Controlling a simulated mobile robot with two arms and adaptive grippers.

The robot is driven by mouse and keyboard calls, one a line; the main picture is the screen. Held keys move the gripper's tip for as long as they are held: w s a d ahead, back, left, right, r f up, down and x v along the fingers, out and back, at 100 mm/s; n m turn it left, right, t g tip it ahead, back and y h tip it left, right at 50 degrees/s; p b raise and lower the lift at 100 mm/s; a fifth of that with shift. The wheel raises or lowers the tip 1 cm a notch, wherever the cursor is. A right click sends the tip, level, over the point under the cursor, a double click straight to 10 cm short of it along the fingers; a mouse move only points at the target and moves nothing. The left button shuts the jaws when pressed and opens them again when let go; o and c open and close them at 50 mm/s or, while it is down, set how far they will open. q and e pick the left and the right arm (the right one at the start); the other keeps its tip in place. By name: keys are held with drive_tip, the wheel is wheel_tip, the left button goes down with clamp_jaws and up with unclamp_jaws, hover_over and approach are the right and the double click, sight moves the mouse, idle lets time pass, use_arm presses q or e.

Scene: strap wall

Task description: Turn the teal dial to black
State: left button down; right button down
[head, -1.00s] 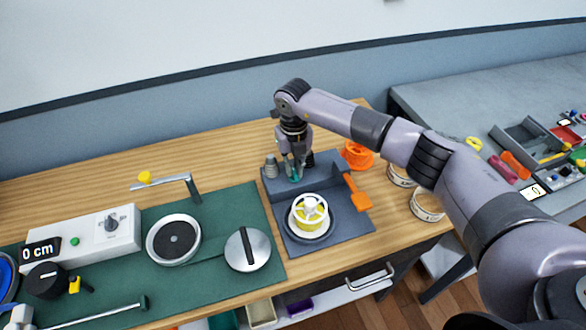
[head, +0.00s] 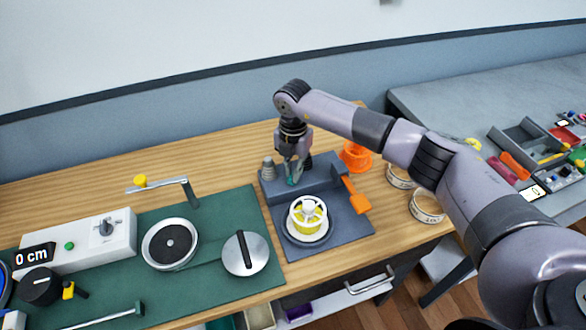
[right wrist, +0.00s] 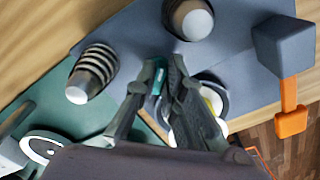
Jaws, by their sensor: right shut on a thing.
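The teal dial (right wrist: 158,80) is small and sits on the grey device (head: 333,228) at its back part. My right gripper (head: 292,178) points down over it, with its fingers around the dial. In the right wrist view the fingertips (right wrist: 160,68) are closed on the teal dial, which shows as a thin strip between them. The marks around the dial are hidden by the fingers, so I cannot tell which way it points. My left gripper is not in view.
A yellow-and-white spool (head: 307,213) stands on the device's front, with an orange lever (head: 357,198) at its right. A ribbed grey knob (head: 268,168) stands left of the gripper. An orange ring (head: 355,157) stands behind. A green mat (head: 200,290) lies left.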

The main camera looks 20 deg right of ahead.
idle(0.4)
drive_tip(key=c, duration=1.7)
unclamp_jaws()
wheel_tip(320, 180, up, 12)
drive_tip(key=shift+r, duration=0.1)
